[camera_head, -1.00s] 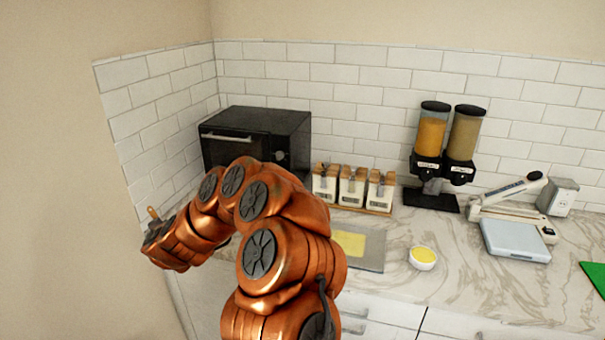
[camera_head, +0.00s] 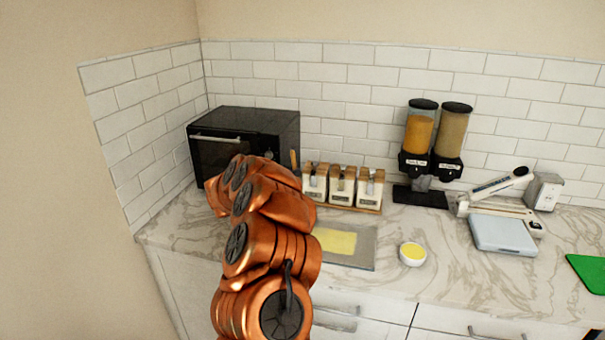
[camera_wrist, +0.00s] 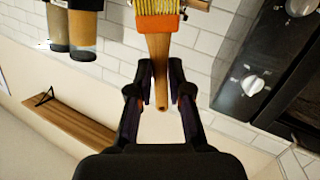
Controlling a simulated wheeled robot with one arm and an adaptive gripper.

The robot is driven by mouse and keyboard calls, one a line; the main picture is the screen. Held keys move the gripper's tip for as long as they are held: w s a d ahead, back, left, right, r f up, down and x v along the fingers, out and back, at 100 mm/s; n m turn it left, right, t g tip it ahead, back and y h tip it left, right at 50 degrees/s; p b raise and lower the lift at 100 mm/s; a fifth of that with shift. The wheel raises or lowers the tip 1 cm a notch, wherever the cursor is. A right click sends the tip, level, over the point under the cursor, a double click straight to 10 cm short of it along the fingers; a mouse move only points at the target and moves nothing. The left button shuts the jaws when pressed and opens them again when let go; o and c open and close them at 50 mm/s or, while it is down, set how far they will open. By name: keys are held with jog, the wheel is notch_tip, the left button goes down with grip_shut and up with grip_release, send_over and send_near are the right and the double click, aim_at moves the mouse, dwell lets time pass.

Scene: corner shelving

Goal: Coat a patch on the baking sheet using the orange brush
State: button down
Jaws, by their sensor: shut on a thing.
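My gripper (camera_wrist: 161,82) is shut on the wooden handle of the orange brush (camera_wrist: 157,25) in the wrist view. The brush has an orange band and pale yellow bristles at the top edge, partly cut off. In the head view my arm hides the gripper; only a bit of the brush handle (camera_head: 294,159) shows above it. The grey baking sheet (camera_head: 365,248) lies flat on the counter, its left part hidden by my arm. A yellow patch (camera_head: 337,241) is on it. The brush is apart from the sheet.
A small white bowl of yellow stuff (camera_head: 412,254) stands right of the sheet. Behind are three canisters (camera_head: 342,188), a black oven (camera_head: 245,128) and two dispensers (camera_head: 434,140). The wrist view shows a wooden wall shelf (camera_wrist: 70,125).

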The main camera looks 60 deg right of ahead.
jog(key=s, duration=0.1)
jog(key=s+d+g, duration=0.1)
jog(key=s+m, duration=0.1)
jog(key=shift+d+r, duration=0.25)
jog(key=shift+d, duration=0.1)
jog(key=shift+g, duration=0.4)
jog(key=f+b, duration=0.4)
jog(key=f, duration=0.1)
jog(key=shift+s+d+b, duration=0.1)
jog(key=shift+s+b, duration=0.1)
jog(key=shift+b, duration=0.15)
